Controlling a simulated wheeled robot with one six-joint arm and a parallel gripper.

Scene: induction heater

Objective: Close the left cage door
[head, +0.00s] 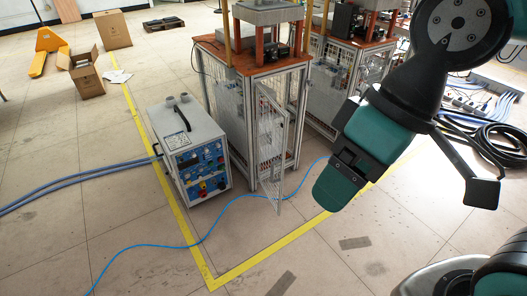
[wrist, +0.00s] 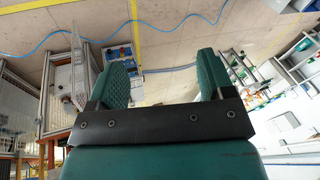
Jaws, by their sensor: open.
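The left cage (head: 225,95) is a metal-framed mesh enclosure under an orange-brown top. Its mesh door (head: 272,145) stands ajar, swung out from the front toward the yellow floor line. The door also shows in the wrist view (wrist: 79,62), at the left beside the cage frame. My gripper (head: 332,190) hangs in the air to the right of the door in the head view, apart from it. In the wrist view its two green fingers (wrist: 163,78) are spread wide with nothing between them. The door's latch or handle is too small to make out.
A grey heater unit (head: 188,145) with a blue control panel stands left of the cage. A second cage (head: 335,85) stands behind my arm. A blue cable (head: 215,225) crosses the floor near the door. Floor in front, inside and outside the yellow line (head: 270,255), is mostly clear.

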